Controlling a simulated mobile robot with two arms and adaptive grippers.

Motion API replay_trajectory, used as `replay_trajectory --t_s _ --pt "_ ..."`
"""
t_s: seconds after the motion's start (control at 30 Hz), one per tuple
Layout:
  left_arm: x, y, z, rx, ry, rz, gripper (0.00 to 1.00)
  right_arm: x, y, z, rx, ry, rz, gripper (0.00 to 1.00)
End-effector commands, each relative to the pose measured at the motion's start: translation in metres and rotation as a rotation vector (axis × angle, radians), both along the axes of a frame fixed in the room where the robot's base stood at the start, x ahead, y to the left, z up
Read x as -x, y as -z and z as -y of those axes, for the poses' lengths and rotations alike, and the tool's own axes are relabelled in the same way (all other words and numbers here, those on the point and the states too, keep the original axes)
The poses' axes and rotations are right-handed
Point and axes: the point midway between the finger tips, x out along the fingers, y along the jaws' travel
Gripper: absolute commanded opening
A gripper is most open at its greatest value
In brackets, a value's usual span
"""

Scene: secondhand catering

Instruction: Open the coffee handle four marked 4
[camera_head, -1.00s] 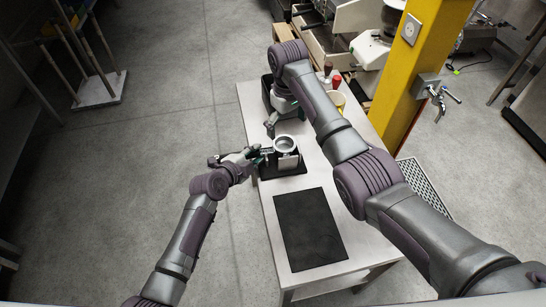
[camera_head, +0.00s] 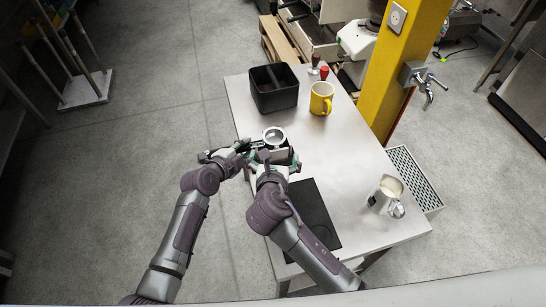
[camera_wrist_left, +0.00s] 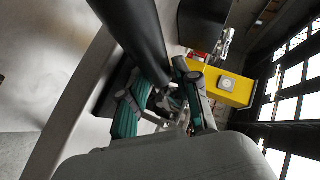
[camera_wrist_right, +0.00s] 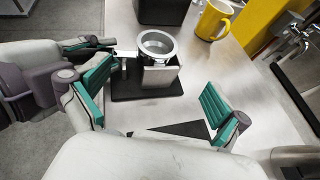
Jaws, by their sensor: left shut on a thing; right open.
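A metal portafilter basket (camera_head: 273,135) sits on a metal stand with a black base near the table's left edge. The basket (camera_wrist_right: 157,43), stand (camera_wrist_right: 160,76) and base (camera_wrist_right: 147,90) show in the right wrist view. My left gripper (camera_head: 243,147) is shut on the portafilter's handle, to the left of the basket. A thick black cylinder, apparently the handle (camera_wrist_left: 137,35), runs to its fingers (camera_wrist_left: 163,105) in the left wrist view. My right gripper (camera_head: 272,163) is open and empty, on the near side of the stand; its fingers (camera_wrist_right: 157,96) are wide apart. No mark 4 is legible.
A black bin (camera_head: 274,88), a yellow mug (camera_head: 321,98) and red-topped items (camera_head: 324,73) stand at the table's far end. A black mat (camera_head: 315,215) lies partly under my right arm. A metal pitcher (camera_head: 383,196) stands on the right. The table's middle is clear.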

Motion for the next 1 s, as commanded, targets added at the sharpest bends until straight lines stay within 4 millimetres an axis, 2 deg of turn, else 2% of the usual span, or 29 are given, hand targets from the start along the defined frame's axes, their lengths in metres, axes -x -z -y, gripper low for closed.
replay_trajectory --t_s 0.07,0.17,0.27,0.7,1.0 --pt "0.000 0.001 0.000 -0.001 0.001 -0.002 0.00 0.006 -0.004 -0.003 0.038 -0.032 0.017 1.00" --pt "0.000 0.001 0.000 0.000 0.000 -0.001 0.00 0.003 -0.005 -0.004 0.060 -0.048 0.026 1.00" --pt "0.000 0.000 0.000 0.000 0.000 -0.001 0.00 -0.008 -0.001 -0.002 0.063 -0.047 0.026 1.00" --pt "0.000 0.000 0.000 0.000 0.000 -0.001 0.00 -0.082 0.030 0.006 0.059 -0.044 0.024 1.00" --pt "0.000 0.000 0.000 0.000 0.000 0.000 0.00 -0.102 0.040 0.008 0.058 -0.044 0.023 1.00"
